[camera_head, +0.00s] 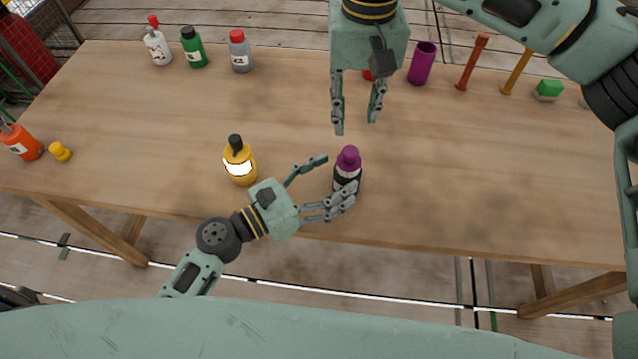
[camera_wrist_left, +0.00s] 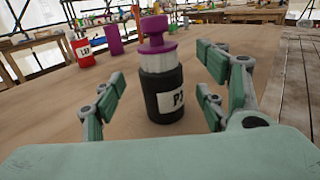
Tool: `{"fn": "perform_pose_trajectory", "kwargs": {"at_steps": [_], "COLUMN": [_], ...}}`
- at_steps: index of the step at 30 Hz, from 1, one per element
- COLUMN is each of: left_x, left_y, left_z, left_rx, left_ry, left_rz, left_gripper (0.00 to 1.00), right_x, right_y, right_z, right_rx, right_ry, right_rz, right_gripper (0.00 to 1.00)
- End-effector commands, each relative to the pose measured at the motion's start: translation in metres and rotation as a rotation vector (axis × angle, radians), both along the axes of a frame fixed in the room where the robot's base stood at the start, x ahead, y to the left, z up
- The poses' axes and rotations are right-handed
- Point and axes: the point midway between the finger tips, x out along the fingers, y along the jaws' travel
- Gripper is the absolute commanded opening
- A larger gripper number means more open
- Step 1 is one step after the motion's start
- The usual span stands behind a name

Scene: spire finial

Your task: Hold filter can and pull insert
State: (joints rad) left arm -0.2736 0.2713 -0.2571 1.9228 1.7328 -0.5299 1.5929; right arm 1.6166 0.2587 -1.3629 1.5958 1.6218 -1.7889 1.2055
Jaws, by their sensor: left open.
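The filter can is a dark bottle (camera_head: 346,182) with a white label, standing upright near the table's front edge. Its purple insert (camera_head: 348,158) sits in the top, with a pale section showing below the purple collar in the left wrist view (camera_wrist_left: 155,35). My left gripper (camera_head: 336,180) is open, low on the near left side of the can, with its fingers on either side of it in the left wrist view. Whether a finger touches the can, I cannot tell. My right gripper (camera_head: 355,128) is open and empty, pointing down above the table, behind the can.
A yellow bottle (camera_head: 239,162) stands left of the can. A purple cup (camera_head: 422,63), wooden-handled tools (camera_head: 472,62) and a green block (camera_head: 548,90) are along the back right. Several bottles (camera_head: 194,47) stand back left. The table's right middle is clear.

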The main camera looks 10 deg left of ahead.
Motion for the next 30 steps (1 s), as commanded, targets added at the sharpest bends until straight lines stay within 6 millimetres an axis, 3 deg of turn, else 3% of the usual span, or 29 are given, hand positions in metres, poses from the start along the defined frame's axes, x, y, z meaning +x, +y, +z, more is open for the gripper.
{"fn": "perform_pose_trajectory", "kwargs": {"at_steps": [9, 20, 30], "left_x": [0.027, 0.029, 0.029], "left_y": [-0.030, -0.034, -0.034], "left_z": [0.000, 0.000, 0.000], "left_rx": [0.000, -0.001, 0.001], "left_ry": [0.000, 0.002, 0.002], "left_rz": [0.001, 0.000, 0.000], "left_gripper": [0.67, 0.67, 0.37], "right_x": [0.000, 0.000, 0.000], "right_y": [0.000, 0.000, 0.000], "right_z": [0.000, 0.000, 0.000], "right_rx": [0.000, 0.000, 0.000], "right_ry": [0.000, 0.000, 0.000], "right_rz": [0.000, 0.000, 0.000], "right_gripper": [0.31, 0.31, 0.31]}}
